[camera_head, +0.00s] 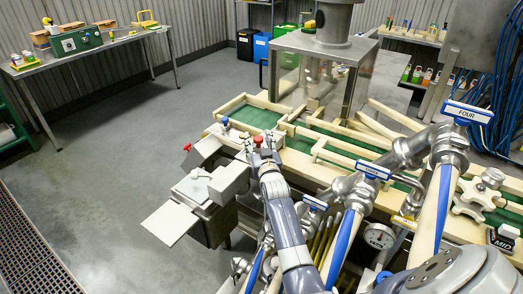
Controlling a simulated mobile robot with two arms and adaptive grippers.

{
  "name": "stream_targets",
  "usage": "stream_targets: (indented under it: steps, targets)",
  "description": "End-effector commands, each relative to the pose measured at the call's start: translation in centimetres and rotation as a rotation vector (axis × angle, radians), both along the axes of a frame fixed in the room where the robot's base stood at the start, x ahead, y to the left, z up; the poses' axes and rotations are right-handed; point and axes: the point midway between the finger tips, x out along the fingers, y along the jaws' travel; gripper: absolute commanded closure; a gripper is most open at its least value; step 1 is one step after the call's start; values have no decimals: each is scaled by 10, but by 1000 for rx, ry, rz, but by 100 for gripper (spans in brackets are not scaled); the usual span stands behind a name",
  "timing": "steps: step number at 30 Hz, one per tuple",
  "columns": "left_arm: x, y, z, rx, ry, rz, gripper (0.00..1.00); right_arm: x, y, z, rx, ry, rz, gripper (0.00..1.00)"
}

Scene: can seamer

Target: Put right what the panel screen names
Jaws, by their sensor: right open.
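My right gripper (260,146) is at the front edge of the machine's wooden-railed bed, its fingers pointing away from me. It is open, close to a small red knob (257,140); I cannot tell whether they touch. A grey control box (228,182) stands just left of my right arm, with a light tilted panel (191,188) beside it. No screen text is readable here. A red button (187,147) sits at the box's far left and a blue knob (224,121) behind it. My left gripper is not in view.
Pipes with blue-labelled valves, one plate reading FOUR (468,112), a gauge (380,236) and a handwheel (479,198) crowd the right. A glass-sided housing (330,75) stands behind the green bed (255,116). A table (90,50) is far left. The floor at left is clear.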

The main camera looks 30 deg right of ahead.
Motion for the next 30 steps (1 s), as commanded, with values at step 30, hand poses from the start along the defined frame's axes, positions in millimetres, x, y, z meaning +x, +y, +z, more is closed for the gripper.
stream_targets:
  steps: [30]
  targets:
    - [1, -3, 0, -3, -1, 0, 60, -108, 46, 0, -1, 0, 1, 52]
